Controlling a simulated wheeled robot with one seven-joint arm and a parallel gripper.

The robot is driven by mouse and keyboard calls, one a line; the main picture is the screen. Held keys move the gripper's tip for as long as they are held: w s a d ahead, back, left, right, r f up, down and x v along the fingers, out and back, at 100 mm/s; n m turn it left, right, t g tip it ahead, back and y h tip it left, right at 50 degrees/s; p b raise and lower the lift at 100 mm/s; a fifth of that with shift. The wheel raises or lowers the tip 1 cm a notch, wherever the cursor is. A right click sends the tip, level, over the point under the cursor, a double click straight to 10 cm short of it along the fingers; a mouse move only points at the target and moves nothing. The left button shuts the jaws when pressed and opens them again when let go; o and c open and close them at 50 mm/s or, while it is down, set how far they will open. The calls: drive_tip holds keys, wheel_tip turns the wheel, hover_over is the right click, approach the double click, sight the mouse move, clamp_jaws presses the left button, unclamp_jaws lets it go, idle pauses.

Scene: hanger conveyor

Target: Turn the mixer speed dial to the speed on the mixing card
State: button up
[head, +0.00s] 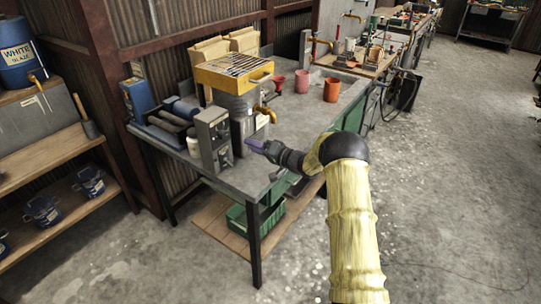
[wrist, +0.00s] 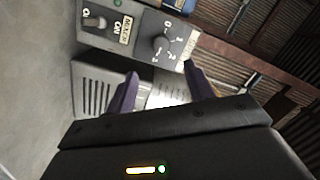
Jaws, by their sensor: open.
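The grey mixer control box (head: 213,138) stands on the bench. It also shows in the wrist view (wrist: 120,40), with a toggle switch and a "MIXER ON" label. Its black speed dial (wrist: 160,43) sits inside a ring of numbers, tilted in this view; I cannot read the set speed. My gripper (head: 262,147) is to the right of the box. In the wrist view its purple fingers (wrist: 160,72) are open and apart from the dial.
A yellow-topped mixing tank (head: 234,75) with a brass tap stands behind the box. A tray of rollers (head: 172,122) is to its left. Red and orange cups (head: 331,90) stand farther back on the bench. The bench top in front of them is mostly clear.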

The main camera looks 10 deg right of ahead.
drive_tip(key=v, duration=0.6)
drive_tip(key=shift+b, duration=0.4)
drive_tip(key=s+d+r+g+h+p, duration=0.1)
drive_tip(key=s+d+r+h, duration=0.15)
drive_tip(key=s+h, duration=0.35)
drive_tip(key=s+d+r+h, duration=0.1)
drive_tip(key=s+r+h, duration=0.2)
drive_tip(key=s+h, duration=0.3)
drive_tip(key=s+a+f+n+g+h+p, duration=0.1)
drive_tip(key=s+g, duration=0.7)
drive_tip(key=s, duration=1.8)
drive_tip(key=shift+a+f+h, duration=0.35)
drive_tip(key=shift+a+h, duration=0.05)
drive_tip(key=shift+w, duration=0.1)
